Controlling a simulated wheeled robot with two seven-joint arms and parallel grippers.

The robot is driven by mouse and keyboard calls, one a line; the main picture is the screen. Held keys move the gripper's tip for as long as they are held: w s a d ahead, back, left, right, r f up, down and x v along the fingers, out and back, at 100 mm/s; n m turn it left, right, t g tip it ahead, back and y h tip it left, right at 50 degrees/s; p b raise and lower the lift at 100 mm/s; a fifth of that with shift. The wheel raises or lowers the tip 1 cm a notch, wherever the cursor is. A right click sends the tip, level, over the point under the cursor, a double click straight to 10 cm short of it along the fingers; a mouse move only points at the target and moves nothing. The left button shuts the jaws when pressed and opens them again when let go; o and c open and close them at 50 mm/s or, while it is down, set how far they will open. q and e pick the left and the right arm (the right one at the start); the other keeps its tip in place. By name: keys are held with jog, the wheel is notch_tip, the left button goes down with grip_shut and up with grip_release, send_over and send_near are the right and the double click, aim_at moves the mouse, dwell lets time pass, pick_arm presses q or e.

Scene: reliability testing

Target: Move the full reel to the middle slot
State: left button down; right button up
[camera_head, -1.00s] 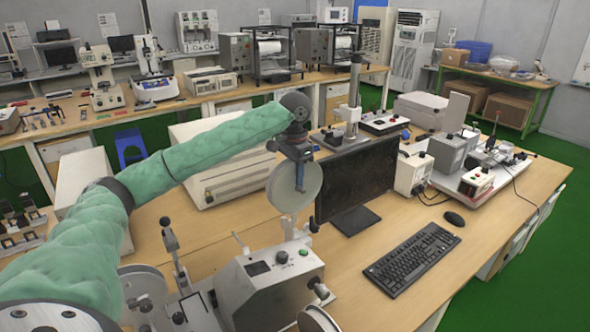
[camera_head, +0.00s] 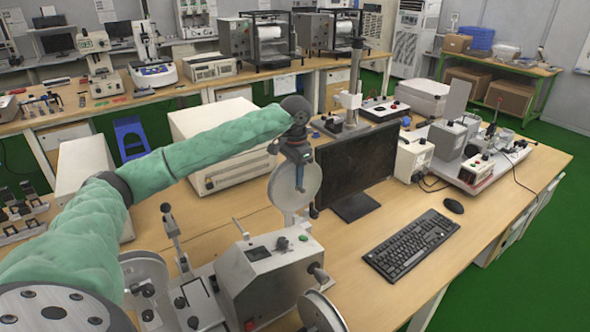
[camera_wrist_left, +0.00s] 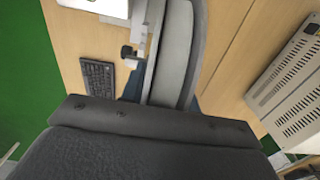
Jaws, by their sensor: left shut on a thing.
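My left gripper (camera_head: 300,178) is shut on a pale grey round reel (camera_head: 282,191), held upright by its upper part above the desk. The reel hangs behind the grey winding machine (camera_head: 268,275) and left of the monitor. In the left wrist view the reel (camera_wrist_left: 172,50) shows as a thick curved edge beyond the dark gripper body. Another reel (camera_head: 145,268) sits at the left of the machine, and one more reel (camera_head: 318,314) is at its lower right, cut off by the picture's edge. I cannot make out a middle slot. My right gripper is not in view.
A black monitor (camera_head: 357,168) stands close right of the held reel. A keyboard (camera_head: 411,246) and mouse (camera_head: 454,206) lie farther right. A white vented box (camera_head: 212,140) stands behind my left arm. Bare desk lies between the machine and keyboard.

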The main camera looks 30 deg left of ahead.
aim_at(295, 189)
pick_arm(q)
jog(key=shift+f, duration=2.95)
